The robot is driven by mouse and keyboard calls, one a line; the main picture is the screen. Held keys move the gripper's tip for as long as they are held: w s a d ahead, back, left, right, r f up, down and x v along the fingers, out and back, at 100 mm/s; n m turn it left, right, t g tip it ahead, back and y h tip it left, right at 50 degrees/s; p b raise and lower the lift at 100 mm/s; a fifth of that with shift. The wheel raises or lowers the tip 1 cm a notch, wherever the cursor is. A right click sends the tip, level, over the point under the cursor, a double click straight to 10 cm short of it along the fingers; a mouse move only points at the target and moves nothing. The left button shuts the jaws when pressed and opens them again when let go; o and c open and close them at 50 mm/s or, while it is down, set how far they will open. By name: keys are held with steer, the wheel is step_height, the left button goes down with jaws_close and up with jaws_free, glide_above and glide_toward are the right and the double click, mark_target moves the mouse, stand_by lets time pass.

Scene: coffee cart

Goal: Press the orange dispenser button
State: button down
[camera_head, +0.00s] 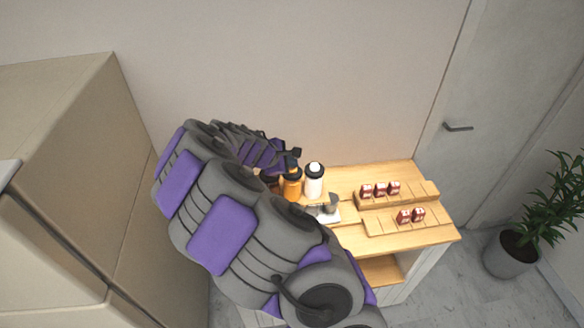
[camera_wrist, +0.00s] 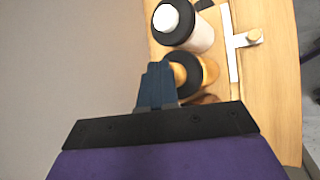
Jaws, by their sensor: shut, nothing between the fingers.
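The orange dispenser (camera_head: 292,188) stands on the wooden cart, left of a white dispenser (camera_head: 314,186). In the wrist view the orange dispenser (camera_wrist: 210,70) shows just past my fingertips, and its top is partly hidden by them. My gripper (camera_head: 293,158) is over the top of the orange dispenser in the head view. In the wrist view my gripper (camera_wrist: 158,68) has its dark blue fingers together with nothing between them. The tips overlap the dispenser's top; I cannot tell whether they touch the button.
The white dispenser with a black cap also shows in the wrist view (camera_wrist: 201,38). A small white device (camera_head: 325,212) stands in front. Wooden racks hold several red-and-white pods (camera_head: 381,190) to the right. A dark brown dispenser (camera_head: 269,184) is partly hidden by my arm.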

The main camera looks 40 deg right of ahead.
steer(key=shift+f, duration=0.3)
stand_by(0.4)
steer(key=shift+r+p, duration=0.5)
steer(key=shift+r, duration=0.25)
step_height(320, 180, up, 6)
steer(key=p, duration=0.4)
stand_by(0.8)
